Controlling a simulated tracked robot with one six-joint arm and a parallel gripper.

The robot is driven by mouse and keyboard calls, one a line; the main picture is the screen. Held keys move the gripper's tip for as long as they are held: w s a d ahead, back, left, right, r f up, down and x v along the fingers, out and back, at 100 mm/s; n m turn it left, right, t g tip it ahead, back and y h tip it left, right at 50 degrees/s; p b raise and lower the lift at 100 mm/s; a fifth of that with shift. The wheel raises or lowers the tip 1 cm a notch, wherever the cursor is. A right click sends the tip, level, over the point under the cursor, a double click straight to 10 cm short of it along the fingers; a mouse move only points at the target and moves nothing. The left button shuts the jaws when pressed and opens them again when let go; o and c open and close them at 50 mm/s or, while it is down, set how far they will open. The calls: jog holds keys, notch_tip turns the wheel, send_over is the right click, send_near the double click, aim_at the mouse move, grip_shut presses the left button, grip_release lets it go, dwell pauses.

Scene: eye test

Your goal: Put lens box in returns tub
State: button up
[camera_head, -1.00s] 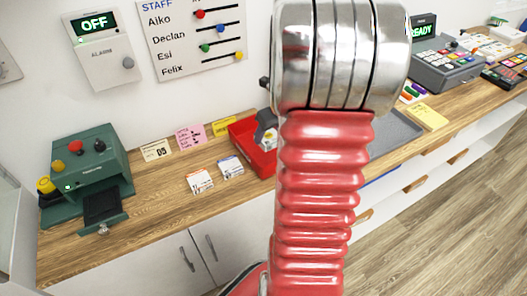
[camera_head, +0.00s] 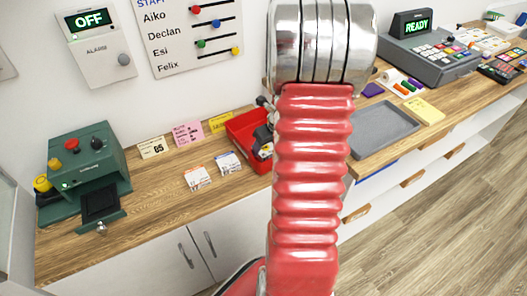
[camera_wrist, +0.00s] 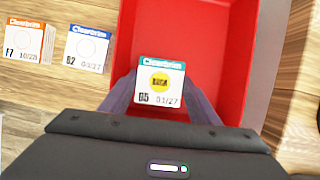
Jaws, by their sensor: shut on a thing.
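The lens box (camera_wrist: 160,72) has a white face with a teal label strip, a yellow round sticker and the print "05 03/27". My gripper (camera_wrist: 160,98) is shut on it, one finger on each side. In the wrist view, the box shows against the inside of the red tub (camera_wrist: 128,40), which also stands on the counter in the head view (camera_head: 238,127). I cannot tell how high the box is above the tub floor. In the head view my arm hides much of the gripper and the tub's right side.
Two other boxes, orange-labelled (camera_wrist: 29,40) and blue-labelled (camera_wrist: 87,46), lie left of the tub. Note cards (camera_head: 187,134) stand behind them. A green machine (camera_head: 88,160) is at far left. A grey tray (camera_head: 385,130) and a register (camera_head: 430,55) are at right.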

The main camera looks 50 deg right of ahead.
jog(key=shift+f, duration=0.95)
jog(key=o, duration=0.9)
jog(key=shift+c, duration=0.2)
jog(key=v, duration=1.2)
jog(key=shift+s, duration=0.15)
